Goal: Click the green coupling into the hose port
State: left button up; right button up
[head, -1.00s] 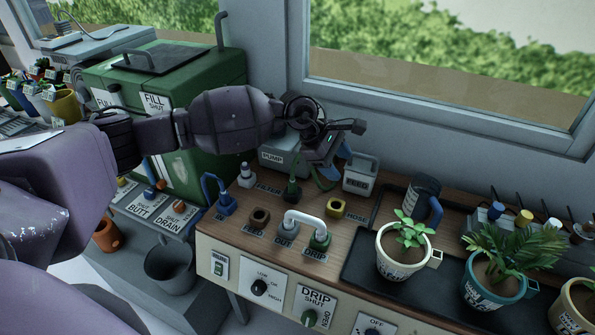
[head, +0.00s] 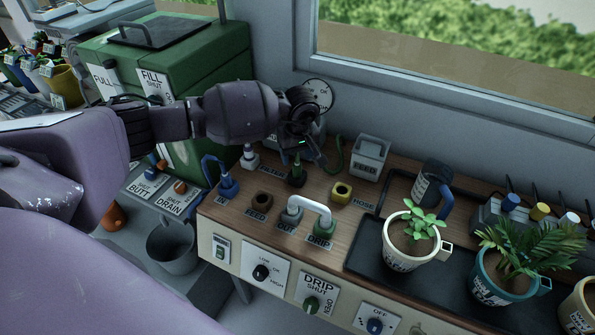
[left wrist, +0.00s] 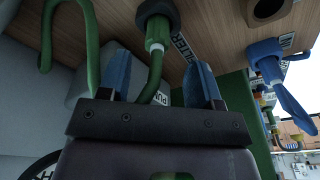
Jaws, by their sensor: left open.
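The green coupling (head: 296,175) stands in a dark socket on the wooden bench. In the left wrist view the green coupling (left wrist: 156,35) shows with its hose running down between my fingers. My left gripper (head: 303,153) is open just above and behind it. In the left wrist view its two blue fingers (left wrist: 162,65) are spread, one on each side of the hose; I cannot tell whether either touches it. My right gripper is not in view.
A white pipe (head: 311,208) bridges the OUT and DRIP ports in front. A blue plug (head: 228,184), a white plug (head: 249,158) and the brown FEED port (head: 262,201) are to the left. A FEED box (head: 369,157) and potted plants (head: 409,243) stand right.

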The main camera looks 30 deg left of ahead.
aim_at(297, 162)
pick_arm(q)
jog(key=shift+w+f, duration=0.1)
jog(key=shift+f, duration=0.6)
jog(key=f, duration=0.4)
jog(key=shift+w+a, duration=0.15)
jog(key=shift+w, duration=0.1)
jog(key=c, duration=1)
jog(key=shift+r, duration=0.1)
